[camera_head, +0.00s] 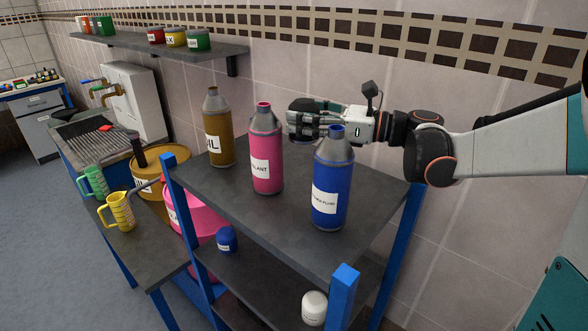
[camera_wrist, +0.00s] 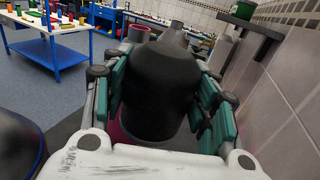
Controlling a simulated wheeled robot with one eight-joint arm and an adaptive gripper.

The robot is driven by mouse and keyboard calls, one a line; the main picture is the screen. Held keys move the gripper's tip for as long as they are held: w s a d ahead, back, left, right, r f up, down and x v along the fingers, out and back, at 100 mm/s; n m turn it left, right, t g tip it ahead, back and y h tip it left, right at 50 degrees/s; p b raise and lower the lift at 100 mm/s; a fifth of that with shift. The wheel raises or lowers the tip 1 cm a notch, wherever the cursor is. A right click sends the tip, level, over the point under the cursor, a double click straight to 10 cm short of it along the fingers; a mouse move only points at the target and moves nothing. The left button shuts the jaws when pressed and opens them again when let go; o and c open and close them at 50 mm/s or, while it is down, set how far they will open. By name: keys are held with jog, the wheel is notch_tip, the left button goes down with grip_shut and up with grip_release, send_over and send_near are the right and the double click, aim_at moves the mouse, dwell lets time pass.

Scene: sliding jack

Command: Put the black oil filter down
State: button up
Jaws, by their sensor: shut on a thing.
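My gripper (camera_head: 304,122) is shut on the black oil filter (camera_wrist: 160,80), which sits between the two green-padded fingers in the wrist view. My gripper is at the wall side of the dark top shelf (camera_head: 270,215), behind the pink bottle (camera_head: 266,150) and the blue bottle (camera_head: 332,185). I cannot tell whether the filter touches the shelf.
A brown oil bottle (camera_head: 219,130) also stands on the top shelf. The shelf below holds a blue filter (camera_head: 227,240) and a white one (camera_head: 314,308). A wall shelf (camera_head: 150,50) with several cans hangs at the upper left. The tiled wall (camera_head: 450,110) is close behind my gripper.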

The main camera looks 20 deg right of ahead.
notch_tip(320, 180, down, 13)
jog(key=b, duration=0.3)
jog(key=shift+f+b, duration=0.15)
jog(key=shift+b, duration=0.15)
jog(key=o, duration=1.3)
